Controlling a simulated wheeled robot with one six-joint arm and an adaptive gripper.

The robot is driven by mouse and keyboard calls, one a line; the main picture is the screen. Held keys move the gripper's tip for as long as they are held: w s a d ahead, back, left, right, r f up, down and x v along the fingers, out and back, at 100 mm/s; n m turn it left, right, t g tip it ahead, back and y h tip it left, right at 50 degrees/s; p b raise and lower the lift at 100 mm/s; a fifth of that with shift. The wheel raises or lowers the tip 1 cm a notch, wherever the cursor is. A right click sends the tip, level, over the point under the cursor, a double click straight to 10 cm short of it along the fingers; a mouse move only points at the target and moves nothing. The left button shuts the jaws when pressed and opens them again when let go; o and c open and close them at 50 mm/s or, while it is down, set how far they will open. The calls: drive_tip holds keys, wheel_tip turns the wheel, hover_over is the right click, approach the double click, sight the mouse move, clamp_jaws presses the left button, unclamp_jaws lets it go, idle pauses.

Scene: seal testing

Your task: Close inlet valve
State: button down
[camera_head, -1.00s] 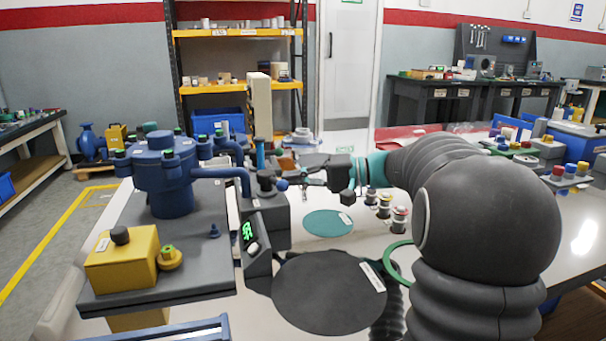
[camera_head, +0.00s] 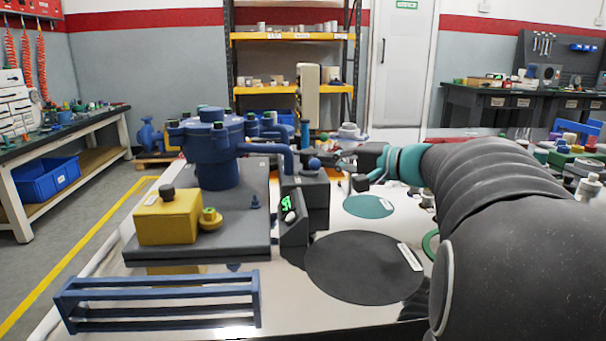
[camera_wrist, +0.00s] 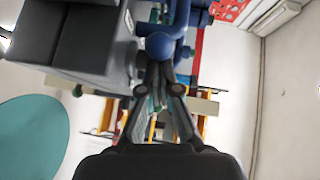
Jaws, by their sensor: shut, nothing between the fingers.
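The blue test vessel (camera_head: 216,150) stands on a dark grey plate at the left in the head view. A blue pipe (camera_head: 268,150) runs from it to a dark grey block (camera_head: 312,200). A blue ball knob (camera_head: 314,163), seemingly part of the inlet valve, sits at the block's top right. It also shows in the wrist view (camera_wrist: 159,46). My gripper (camera_head: 337,161) is shut and empty just right of the knob. In the wrist view its fingertips (camera_wrist: 159,66) are at or just short of the knob; contact cannot be told. The valve's stem is mostly hidden.
A yellow box (camera_head: 168,217) and a blue rack (camera_head: 160,302) are in front of the vessel. A small green display (camera_head: 287,205) is on the block's near side. A black disc (camera_head: 364,268) and a teal disc (camera_head: 368,206) lie flat on the white table right of it.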

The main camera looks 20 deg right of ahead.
drive_tip(key=shift+s+a+f, duration=0.1)
drive_tip(key=shift+a+f, duration=0.05)
drive_tip(key=shift+s+b, duration=0.1)
drive_tip(key=shift+b, duration=0.3)
drive_tip(key=w+d+v, duration=0.1)
drive_tip(key=v, duration=1.2)
drive_tip(key=shift+d+r+p, duration=0.15)
drive_tip(key=shift+r+p, duration=0.15)
